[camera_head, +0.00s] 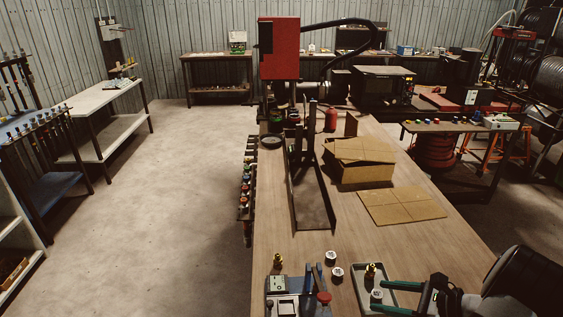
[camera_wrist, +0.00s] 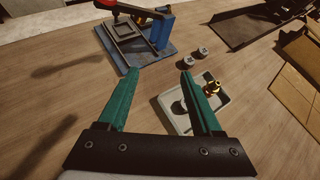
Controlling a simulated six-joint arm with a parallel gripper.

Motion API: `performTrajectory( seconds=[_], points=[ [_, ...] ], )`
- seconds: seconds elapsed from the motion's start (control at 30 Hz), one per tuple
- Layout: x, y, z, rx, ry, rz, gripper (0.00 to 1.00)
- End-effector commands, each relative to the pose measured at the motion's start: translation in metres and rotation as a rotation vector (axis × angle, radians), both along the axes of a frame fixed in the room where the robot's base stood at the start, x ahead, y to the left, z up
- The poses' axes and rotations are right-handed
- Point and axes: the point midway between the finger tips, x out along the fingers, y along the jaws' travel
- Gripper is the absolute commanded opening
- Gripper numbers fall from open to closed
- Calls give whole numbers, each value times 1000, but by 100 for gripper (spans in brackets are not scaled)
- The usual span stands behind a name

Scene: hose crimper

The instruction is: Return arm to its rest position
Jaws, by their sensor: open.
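My gripper (camera_head: 378,296) is at the lower right of the head view, low over the near end of the workbench. Its two green fingers are spread apart with nothing between them, as the wrist view (camera_wrist: 160,72) also shows. A grey tray (camera_head: 362,301) lies beside and partly behind the fingers; in the wrist view the right finger hides part of the tray (camera_wrist: 227,99). A brass fitting (camera_wrist: 213,89) stands in the tray, with a small round part near it partly covered by the finger. My black arm link fills the lower right corner of the head view.
A blue-based crimping device (camera_head: 300,303) stands left of the tray. Two silver ferrules (camera_head: 331,258) and another brass fitting (camera_head: 278,261) stand on the wooden bench (camera_head: 390,250). A dark metal channel (camera_head: 314,200), a cardboard box (camera_head: 365,174) and flat cardboard (camera_head: 402,206) lie farther back.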

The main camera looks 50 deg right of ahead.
Motion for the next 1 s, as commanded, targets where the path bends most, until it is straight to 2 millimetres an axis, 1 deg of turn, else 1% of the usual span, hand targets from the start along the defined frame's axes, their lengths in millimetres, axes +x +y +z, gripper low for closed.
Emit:
performTrajectory(
  seconds=[0.03,0.07,0.1,0.17,0.2,0.27,0.3,0.37,0.4,0.43,0.5,0.6,0.67,1.0],
  points=[
    [38,29,31,-76,71,207,66],
    [57,50,46,-118,114,331,66],
    [79,79,60,-165,156,476,66],
    [111,126,77,-226,199,675,66],
    [129,164,88,-278,226,821,66],
    [145,225,102,-374,260,1053,66],
    [146,267,110,-453,277,1216,66],
    [136,325,118,-585,292,1455,66],
    [123,356,121,-677,292,1599,66],
    [111,375,121,-744,289,1698,66],
    [84,404,120,-893,268,1891,66],
    [56,423,115,-1056,227,2071,66],
    [47,427,113,-1110,211,2124,66],
    [47,427,113,-1110,211,2124,66]
  ],
)
